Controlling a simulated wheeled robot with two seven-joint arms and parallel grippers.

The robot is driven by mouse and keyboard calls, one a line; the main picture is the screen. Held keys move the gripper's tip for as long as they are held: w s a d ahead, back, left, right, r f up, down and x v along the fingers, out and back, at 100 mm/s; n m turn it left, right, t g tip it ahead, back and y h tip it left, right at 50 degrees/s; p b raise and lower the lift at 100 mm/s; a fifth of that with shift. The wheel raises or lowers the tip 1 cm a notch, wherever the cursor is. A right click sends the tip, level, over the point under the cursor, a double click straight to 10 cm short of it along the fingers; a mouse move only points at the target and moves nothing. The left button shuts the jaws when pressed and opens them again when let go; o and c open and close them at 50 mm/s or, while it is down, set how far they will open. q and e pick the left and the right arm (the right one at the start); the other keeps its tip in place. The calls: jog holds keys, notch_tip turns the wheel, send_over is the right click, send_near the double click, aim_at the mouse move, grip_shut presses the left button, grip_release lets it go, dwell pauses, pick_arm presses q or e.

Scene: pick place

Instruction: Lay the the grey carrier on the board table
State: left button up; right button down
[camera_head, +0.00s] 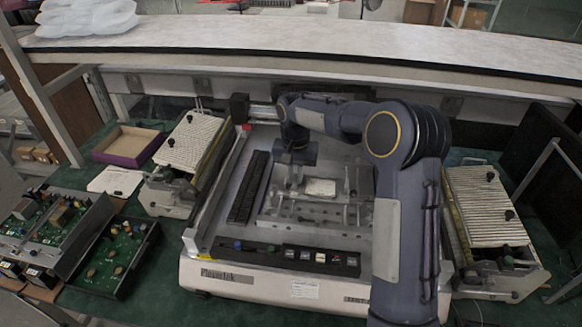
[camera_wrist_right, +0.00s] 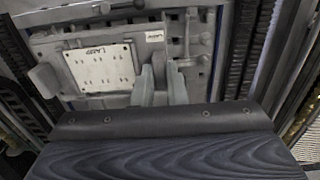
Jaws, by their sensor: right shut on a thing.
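The grey carrier (camera_wrist_right: 75,42) is a flat grey frame around a pale, drilled plate with small lettering. In the head view its pale plate (camera_head: 320,187) shows inside the white machine. My right gripper (camera_head: 293,183) reaches down from above to the carrier's left part, and its fingers (camera_wrist_right: 161,84) are shut on it. The board table (camera_head: 315,212) is the grey metal bed under the carrier; the arm hides its right part. I cannot tell whether the carrier touches the table. My left gripper is not in view.
A black slotted strip (camera_head: 248,187) runs left of the bed, and a row of buttons (camera_head: 290,256) lies along the machine's front. Ribbed feeder units (camera_head: 190,140) flank the machine. Open circuit-board housings (camera_head: 110,255) lie left. A pale shelf (camera_head: 300,38) crosses behind.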

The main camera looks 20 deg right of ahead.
jog(key=shift+s+f, duration=0.2)
jog(key=shift+f, duration=0.9)
jog(key=shift+f+b, duration=1.55)
jog(key=shift+f, duration=0.7)
jog(key=shift+f+b, duration=0.6)
jog(key=shift+f, duration=0.25)
jog(key=c, duration=1.4)
grip_release()
jog(key=shift+c, duration=0.3)
jog(key=shift+c, duration=1.4)
